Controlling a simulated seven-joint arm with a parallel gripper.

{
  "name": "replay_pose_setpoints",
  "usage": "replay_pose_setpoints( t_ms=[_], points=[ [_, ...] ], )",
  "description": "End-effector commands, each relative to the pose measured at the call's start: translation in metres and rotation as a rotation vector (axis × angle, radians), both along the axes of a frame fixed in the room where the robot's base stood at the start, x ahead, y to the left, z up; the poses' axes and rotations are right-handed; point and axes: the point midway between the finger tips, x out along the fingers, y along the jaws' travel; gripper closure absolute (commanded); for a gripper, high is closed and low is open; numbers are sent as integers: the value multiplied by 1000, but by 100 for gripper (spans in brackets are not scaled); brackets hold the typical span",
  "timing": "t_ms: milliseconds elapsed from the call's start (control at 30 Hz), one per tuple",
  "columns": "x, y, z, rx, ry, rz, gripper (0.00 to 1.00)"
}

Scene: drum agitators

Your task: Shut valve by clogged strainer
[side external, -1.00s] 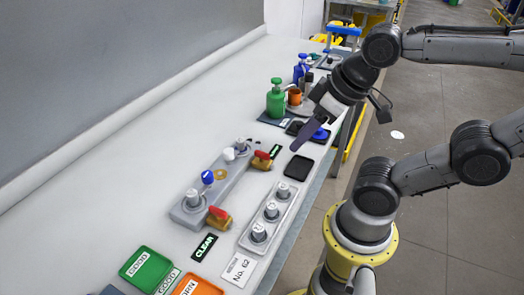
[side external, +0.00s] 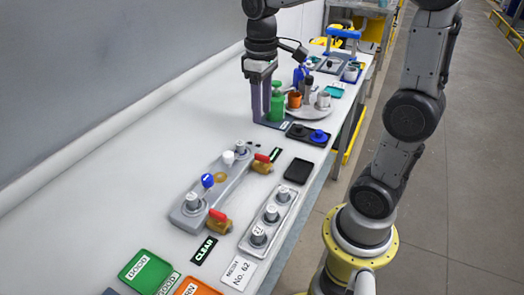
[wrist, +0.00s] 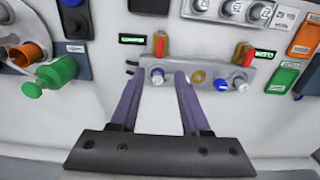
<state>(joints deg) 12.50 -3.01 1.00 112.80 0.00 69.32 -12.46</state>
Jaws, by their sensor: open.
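A long grey block (side external: 181,214) lies on the bench with silver-capped posts, a blue knob (side external: 207,180), a white knob (side external: 228,157) and an amber ring (side external: 220,176). A near brass valve with a red handle (side external: 218,214) sits at its front end, by a label reading CLEAR (side external: 204,250). A far red-handled valve (side external: 262,160) sits beside a dark label (side external: 276,154) too small to read. In the wrist view the far valve (wrist: 160,45) and near valve (wrist: 243,55) both show. My gripper (side external: 261,118) is open and empty, pointing down beside the green bottle.
The green bottle (side external: 277,102) stands close to my fingers, with an orange cup (side external: 294,99) on a round tray behind. A tray of silver caps (side external: 245,243) and a black tray (side external: 298,171) lie right of the block. The bench left of the block is clear.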

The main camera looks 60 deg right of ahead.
Motion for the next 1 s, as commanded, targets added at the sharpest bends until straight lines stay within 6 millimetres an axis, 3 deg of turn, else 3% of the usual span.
replay_pose_setpoints(
  t_ms=[600,800,1000],
  points=[
    [-2,1,-108,1,3,1,54],
    [-1,1,-127,0,0,1,54],
    [-1,1,-132,0,-2,1,54]
  ],
)
